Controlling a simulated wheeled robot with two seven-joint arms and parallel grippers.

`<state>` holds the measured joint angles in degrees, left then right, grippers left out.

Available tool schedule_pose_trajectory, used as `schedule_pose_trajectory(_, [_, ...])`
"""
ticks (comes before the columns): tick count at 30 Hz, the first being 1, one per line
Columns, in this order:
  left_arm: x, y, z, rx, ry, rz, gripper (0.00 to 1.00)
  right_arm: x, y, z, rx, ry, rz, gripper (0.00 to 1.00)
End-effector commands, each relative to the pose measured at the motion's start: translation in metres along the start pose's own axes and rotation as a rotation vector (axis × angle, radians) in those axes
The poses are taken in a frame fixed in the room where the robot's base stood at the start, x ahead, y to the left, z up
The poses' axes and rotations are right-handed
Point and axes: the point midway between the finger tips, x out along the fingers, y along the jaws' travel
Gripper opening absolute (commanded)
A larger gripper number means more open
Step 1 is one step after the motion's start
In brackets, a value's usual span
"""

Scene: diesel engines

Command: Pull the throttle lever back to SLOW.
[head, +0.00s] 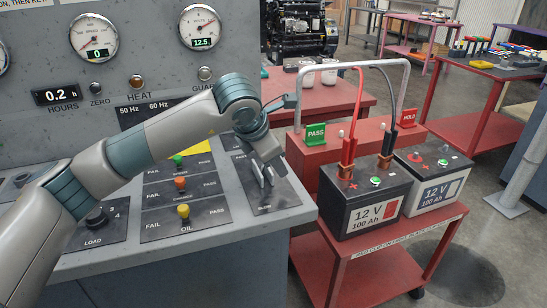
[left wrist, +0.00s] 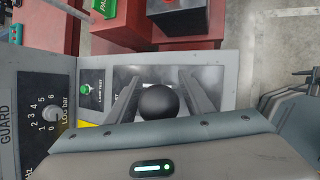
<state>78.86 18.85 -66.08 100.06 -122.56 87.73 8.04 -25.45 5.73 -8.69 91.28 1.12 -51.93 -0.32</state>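The throttle lever's black ball knob (left wrist: 158,102) shows in the left wrist view, over a grey plate. My left gripper (left wrist: 160,80) has its two fingers apart, one on each side of the knob, with a visible gap on both sides. In the head view my left gripper (head: 264,178) points down over the throttle panel (head: 285,195) at the right end of the sloping console. The knob is hidden there behind the gripper, and the small panel lettering is too blurred to read surely. My right gripper is in neither view.
On the console left of the throttle panel are green (head: 177,161), orange (head: 180,183) and yellow (head: 183,210) PASS/FAIL knobs. A red cart (head: 380,250) with two 12 V batteries (head: 362,200) stands close on the right. Gauges line the upright panel behind.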

Motion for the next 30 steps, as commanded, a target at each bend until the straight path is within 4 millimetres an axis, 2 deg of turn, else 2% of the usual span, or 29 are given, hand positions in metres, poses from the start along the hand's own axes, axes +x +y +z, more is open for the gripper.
schedule_pose_trajectory(10, [-0.003, 0.001, 0.001, 0.0, -0.003, 0.003, 0.47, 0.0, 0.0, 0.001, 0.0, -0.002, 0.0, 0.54])
schedule_pose_trajectory(16, [-0.018, 0.002, 0.001, 0.001, -0.004, 0.003, 0.47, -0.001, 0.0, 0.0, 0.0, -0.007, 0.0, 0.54])
schedule_pose_trajectory(23, [-0.054, 0.001, 0.001, 0.002, -0.005, 0.005, 0.47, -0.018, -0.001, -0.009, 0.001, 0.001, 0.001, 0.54])
schedule_pose_trajectory(30, [-0.104, 0.002, 0.001, 0.001, -0.005, 0.006, 0.47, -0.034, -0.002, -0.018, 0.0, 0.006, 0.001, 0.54])
